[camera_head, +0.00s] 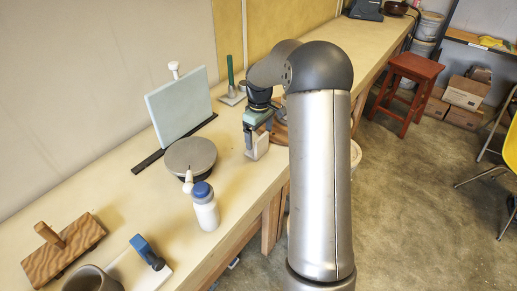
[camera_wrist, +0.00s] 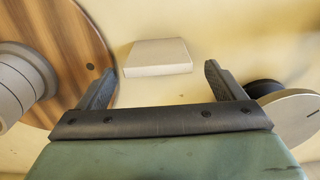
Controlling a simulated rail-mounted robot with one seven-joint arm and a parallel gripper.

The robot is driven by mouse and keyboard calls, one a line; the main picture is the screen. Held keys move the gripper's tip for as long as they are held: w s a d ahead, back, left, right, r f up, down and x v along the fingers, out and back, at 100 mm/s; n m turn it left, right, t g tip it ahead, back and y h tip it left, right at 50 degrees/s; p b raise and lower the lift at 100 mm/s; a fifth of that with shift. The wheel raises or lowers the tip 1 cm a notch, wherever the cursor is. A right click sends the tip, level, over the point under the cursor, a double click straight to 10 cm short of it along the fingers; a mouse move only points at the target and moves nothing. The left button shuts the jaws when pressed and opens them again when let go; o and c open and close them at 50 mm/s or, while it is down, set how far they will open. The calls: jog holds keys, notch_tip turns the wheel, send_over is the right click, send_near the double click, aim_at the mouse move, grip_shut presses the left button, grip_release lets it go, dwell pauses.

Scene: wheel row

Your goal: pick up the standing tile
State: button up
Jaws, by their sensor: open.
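A small off-white tile (camera_head: 257,145) stands on the bench below my gripper, near the bench's front edge. In the wrist view the tile (camera_wrist: 157,57) shows as a pale slab, ahead of the gap between the fingers. My gripper (camera_wrist: 158,76) is open and empty, with one dark finger to each side of the tile's line. The tile lies slightly nearer the left finger in that view. In the head view my gripper (camera_head: 252,137) points down at the tile and hides part of it. I cannot tell the exact height of the fingertips against the tile.
A wooden disc (camera_wrist: 75,45) bearing a grey cylinder lies close to the left finger. A grey round wheel (camera_head: 190,154) stands on the other side. A pale blue board (camera_head: 178,105) stands behind, and a blue-capped bottle (camera_head: 204,208) stands in front.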

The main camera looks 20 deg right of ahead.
aim_at(260, 146)
jog(key=shift+s+d+f+p, duration=0.1)
jog(key=shift+f+p, duration=0.35)
jog(key=shift+f, duration=2.55)
jog(key=c, duration=1.3)
